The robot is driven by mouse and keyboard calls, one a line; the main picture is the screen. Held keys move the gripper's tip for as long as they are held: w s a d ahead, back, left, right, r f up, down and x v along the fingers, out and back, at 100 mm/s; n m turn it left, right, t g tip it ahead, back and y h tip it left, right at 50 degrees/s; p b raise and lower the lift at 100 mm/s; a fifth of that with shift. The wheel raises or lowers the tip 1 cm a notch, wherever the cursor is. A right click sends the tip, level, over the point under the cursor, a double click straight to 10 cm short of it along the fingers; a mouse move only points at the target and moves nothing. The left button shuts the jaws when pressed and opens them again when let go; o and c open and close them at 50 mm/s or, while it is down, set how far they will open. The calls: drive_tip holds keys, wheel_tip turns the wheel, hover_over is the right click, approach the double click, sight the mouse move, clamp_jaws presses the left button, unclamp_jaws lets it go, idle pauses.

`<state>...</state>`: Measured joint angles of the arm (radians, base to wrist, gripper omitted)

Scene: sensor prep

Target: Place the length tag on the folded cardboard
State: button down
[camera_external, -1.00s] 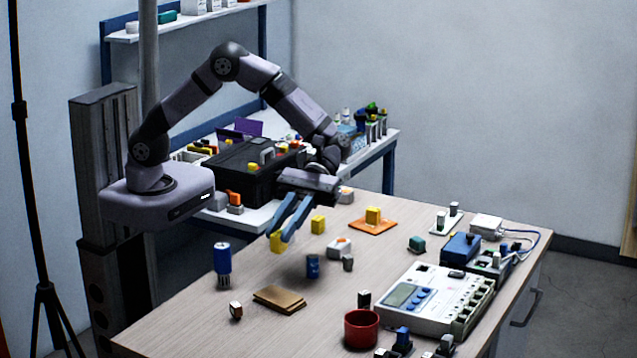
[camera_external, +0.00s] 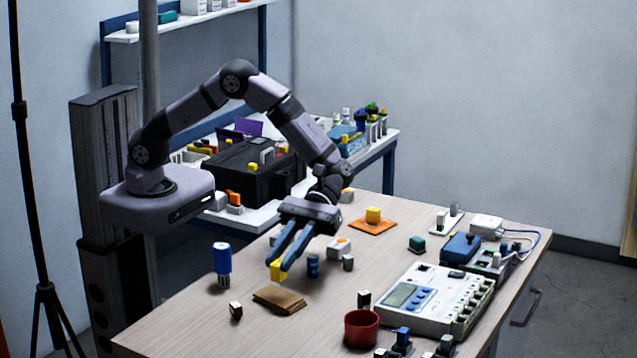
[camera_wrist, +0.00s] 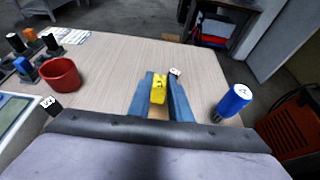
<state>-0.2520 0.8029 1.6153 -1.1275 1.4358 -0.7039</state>
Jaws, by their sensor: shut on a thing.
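A small yellow block (camera_external: 277,271), which looks like the length tag, is held between the blue fingers of my gripper (camera_external: 279,264). In the wrist view the yellow block (camera_wrist: 158,90) stands between the two fingertips. The folded cardboard (camera_external: 280,301) is a flat brown piece lying on the table. The held block is close above its far edge in the external view; whether they touch, I cannot tell. In the wrist view a strip of the cardboard (camera_wrist: 158,113) shows between the fingers, the rest hidden by them.
A blue cylinder (camera_external: 222,260) stands left of the cardboard, and a small white-faced block (camera_external: 236,310) lies in front of it. A red mug (camera_external: 361,328) and a meter box (camera_external: 425,298) are to the right. An orange mat (camera_external: 372,226) with a yellow block lies farther back.

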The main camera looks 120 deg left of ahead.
drive_tip(key=shift+f, duration=1.9)
drive_tip(key=shift+f, duration=0.2)
drive_tip(key=c, duration=1.6)
unclamp_jaws()
drive_tip(key=shift+r, duration=0.15)
